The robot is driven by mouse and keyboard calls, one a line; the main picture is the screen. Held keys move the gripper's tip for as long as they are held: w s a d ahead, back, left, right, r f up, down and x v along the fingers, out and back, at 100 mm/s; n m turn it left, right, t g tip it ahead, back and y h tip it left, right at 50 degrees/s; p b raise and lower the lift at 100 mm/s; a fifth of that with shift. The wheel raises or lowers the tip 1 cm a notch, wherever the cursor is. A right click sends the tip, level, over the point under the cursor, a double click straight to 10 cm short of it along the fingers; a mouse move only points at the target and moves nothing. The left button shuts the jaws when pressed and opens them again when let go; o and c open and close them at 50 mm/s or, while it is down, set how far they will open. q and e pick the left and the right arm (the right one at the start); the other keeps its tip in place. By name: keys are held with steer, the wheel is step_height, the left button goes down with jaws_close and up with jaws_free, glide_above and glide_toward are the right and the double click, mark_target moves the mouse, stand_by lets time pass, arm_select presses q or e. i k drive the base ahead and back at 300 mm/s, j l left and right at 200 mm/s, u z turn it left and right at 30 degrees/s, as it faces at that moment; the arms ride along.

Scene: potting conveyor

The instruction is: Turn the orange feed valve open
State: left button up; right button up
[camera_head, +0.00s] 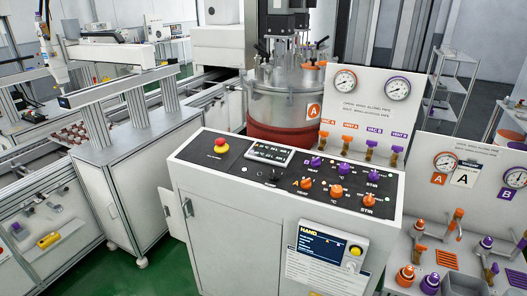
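Neither of my grippers is in view. Several orange-handled parts show, and I cannot tell by label which one is the feed valve. On the right bench an orange lever handle (457,219) stands roughly upright, slightly tilted. On the panel behind the console are two orange valve handles (324,135), the second one (347,140) beside it, under small "VAC"-like labels. Several orange knobs (306,184) sit on the console top. Nothing is touching any of these.
The white control console (230,240) stands in the middle, with a red stop button (221,144). A steel vessel (285,100) with an orange "A" tag stands behind it. A conveyor line fills the left.

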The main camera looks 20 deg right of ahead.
mark_target(421, 249)
steer(key=z, duration=2.1)
